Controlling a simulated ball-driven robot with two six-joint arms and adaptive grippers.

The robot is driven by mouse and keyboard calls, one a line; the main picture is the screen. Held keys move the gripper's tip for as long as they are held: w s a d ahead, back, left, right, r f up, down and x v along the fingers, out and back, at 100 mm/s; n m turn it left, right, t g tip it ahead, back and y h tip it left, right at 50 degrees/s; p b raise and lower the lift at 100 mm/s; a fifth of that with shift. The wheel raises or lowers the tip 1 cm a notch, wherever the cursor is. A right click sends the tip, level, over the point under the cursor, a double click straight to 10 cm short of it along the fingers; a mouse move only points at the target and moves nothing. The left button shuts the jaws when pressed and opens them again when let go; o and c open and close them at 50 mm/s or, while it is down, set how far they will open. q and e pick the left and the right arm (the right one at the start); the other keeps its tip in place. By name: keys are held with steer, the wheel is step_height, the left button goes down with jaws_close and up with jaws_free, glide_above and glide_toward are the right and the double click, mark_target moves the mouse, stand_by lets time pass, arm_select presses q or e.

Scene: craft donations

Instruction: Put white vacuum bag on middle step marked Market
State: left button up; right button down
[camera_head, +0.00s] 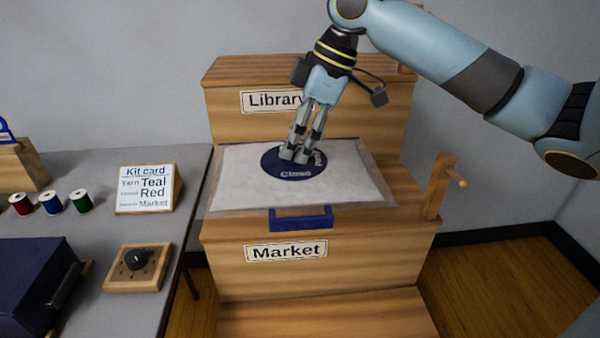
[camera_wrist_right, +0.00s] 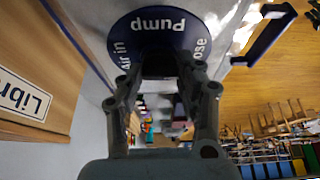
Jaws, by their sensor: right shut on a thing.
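The white vacuum bag (camera_head: 245,185) lies flat and level over the middle step (camera_head: 220,238), which bears the Market label (camera_head: 286,251). I cannot tell if its underside touches the step everywhere. A round dark blue dial (camera_head: 290,170) sits in the middle of the bag; in the right wrist view the dial (camera_wrist_right: 150,28) reads Pump. A blue handle (camera_head: 300,218) shows at the bag's front edge. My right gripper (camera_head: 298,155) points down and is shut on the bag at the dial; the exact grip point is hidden. My left gripper is not in view.
The Library step (camera_head: 225,110) rises behind the bag. A wooden post with a peg (camera_head: 440,185) stands at the right. A grey table (camera_head: 95,220) at the left holds a kit card (camera_head: 146,188), thread spools (camera_head: 50,202), a knob box (camera_head: 138,268) and a dark blue case (camera_head: 30,285).

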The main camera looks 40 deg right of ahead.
steer(key=w+d+f, duration=0.2)
steer(key=f, duration=0.1)
steer(key=w+d+f+b, duration=0.1)
steer(key=w+d+f, duration=0.1)
steer(key=w+f, duration=0.1)
steer(key=w+d+f+b, duration=0.1)
steer(key=w+d+f, duration=0.1)
steer(key=d+f, duration=0.1)
steer(key=shift+w+f, duration=0.4)
steer(key=shift+f, duration=0.35)
steer(key=c, duration=0.9)
jaws_free()
steer(key=shift+o, duration=0.2)
steer(key=p+v, duration=0.1)
steer(key=v, duration=1.1)
